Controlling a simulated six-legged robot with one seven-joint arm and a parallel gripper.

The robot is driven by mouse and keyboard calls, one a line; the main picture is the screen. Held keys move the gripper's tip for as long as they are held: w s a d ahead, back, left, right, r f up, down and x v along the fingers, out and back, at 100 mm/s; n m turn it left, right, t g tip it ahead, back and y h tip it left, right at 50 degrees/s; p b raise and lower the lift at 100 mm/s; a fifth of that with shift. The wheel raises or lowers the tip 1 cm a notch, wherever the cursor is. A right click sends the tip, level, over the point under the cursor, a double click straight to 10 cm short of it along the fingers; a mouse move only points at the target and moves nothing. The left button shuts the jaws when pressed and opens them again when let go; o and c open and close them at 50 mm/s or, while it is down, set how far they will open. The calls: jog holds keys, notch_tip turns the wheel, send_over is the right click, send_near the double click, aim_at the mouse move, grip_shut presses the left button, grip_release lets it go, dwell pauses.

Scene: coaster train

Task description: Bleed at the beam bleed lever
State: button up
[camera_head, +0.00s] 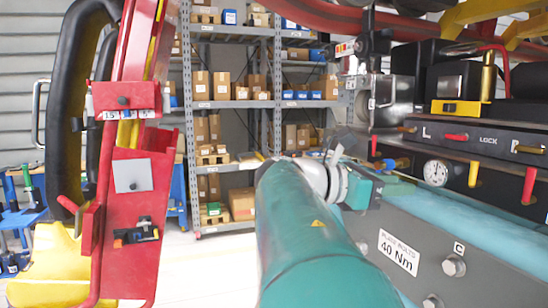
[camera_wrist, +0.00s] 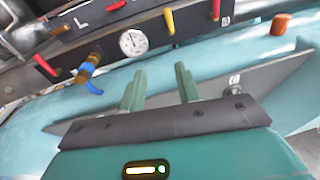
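My gripper (camera_wrist: 160,76) shows in the wrist view with its two green fingers apart and nothing between them. Beyond the fingers, a dark panel carries a brass valve with a blue lever (camera_wrist: 91,84), up and left of the fingers. A round white gauge (camera_wrist: 132,42) sits right of it, then a yellow lever (camera_wrist: 169,21) and a red lever (camera_wrist: 215,9). Another red lever (camera_wrist: 46,66) is at the left. I cannot read which is the beam bleed lever. In the head view, the brass valve (camera_head: 391,164) stands left of the gauge (camera_head: 435,172); my fingers are not clear there.
A grey beam plate marked 40 Nm (camera_head: 398,254) lies below the panel. A drawer-like box marked LOCK (camera_head: 480,134) is above. A red frame with a black padded restraint (camera_head: 137,190) stands left. Loaded shelving (camera_head: 235,112) is behind. An orange knob (camera_wrist: 281,23) is at upper right.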

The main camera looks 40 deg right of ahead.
aim_at(472, 167)
jog(key=shift+g, duration=0.9)
jog(key=r+x, duration=0.1)
jog(key=x, duration=0.4)
jog(key=r+x, duration=0.1)
jog(key=x, duration=0.4)
jog(key=s+r+x, duration=0.1)
jog(key=x, duration=0.4)
jog(key=shift+a+r, duration=0.1)
jog(key=shift+a, duration=0.3)
grip_shut()
